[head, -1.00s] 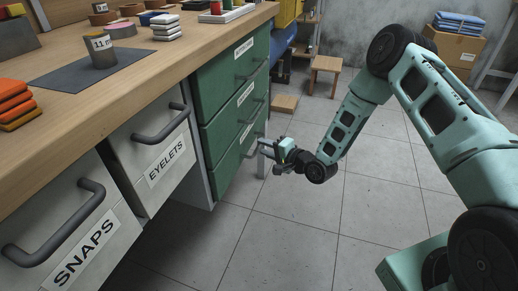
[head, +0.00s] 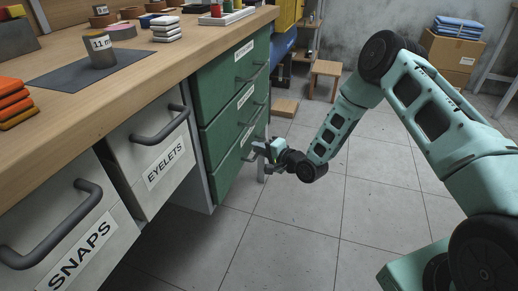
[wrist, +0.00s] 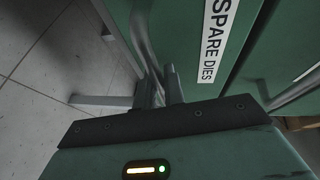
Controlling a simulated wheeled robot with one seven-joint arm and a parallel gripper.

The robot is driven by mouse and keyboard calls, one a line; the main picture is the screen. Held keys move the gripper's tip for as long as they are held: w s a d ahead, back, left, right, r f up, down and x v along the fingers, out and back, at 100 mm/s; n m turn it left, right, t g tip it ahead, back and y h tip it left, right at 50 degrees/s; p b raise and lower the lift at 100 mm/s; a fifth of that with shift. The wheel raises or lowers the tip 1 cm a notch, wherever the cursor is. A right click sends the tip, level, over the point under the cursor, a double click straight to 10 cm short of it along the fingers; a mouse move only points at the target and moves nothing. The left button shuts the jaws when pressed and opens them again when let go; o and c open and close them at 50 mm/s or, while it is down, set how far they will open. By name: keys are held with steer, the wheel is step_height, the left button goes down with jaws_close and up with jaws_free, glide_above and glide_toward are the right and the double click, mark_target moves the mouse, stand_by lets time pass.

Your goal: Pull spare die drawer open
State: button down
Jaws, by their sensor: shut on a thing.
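The spare die drawer (head: 222,178) is the lowest of the green drawers in the head view. Its front looks flush with the drawers above. Its white label (wrist: 215,38) reads SPARE DIES in the wrist view. The drawer's grey bar handle (wrist: 142,40) runs down to my fingers. My gripper (wrist: 160,92) is shut on this handle; in the head view my gripper (head: 260,149) is at the drawer front. The fingers partly hide the gripped part of the handle.
Two more green drawers with handles are stacked above, under the wooden bench top (head: 150,62). The EYELETS drawer (head: 152,160) and SNAPS drawer (head: 75,225) are nearer. A small stool (head: 326,68) stands behind. The tiled floor (head: 290,235) in front of the drawers is clear.

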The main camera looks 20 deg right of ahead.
steer(key=s+d+p, duration=0.2)
steer(key=s+d, duration=0.5)
steer(key=d, duration=0.3)
steer(key=s+d+p, duration=0.3)
steer(key=s+d, duration=0.5)
steer(key=d, duration=0.3)
steer(key=shift+s, duration=0.15)
steer(key=c, duration=1.5)
jaws_free()
steer(key=shift+d, duration=0.1)
steer(key=p+v, duration=0.3)
steer(key=v, duration=1.4)
steer(key=shift+s, duration=0.15)
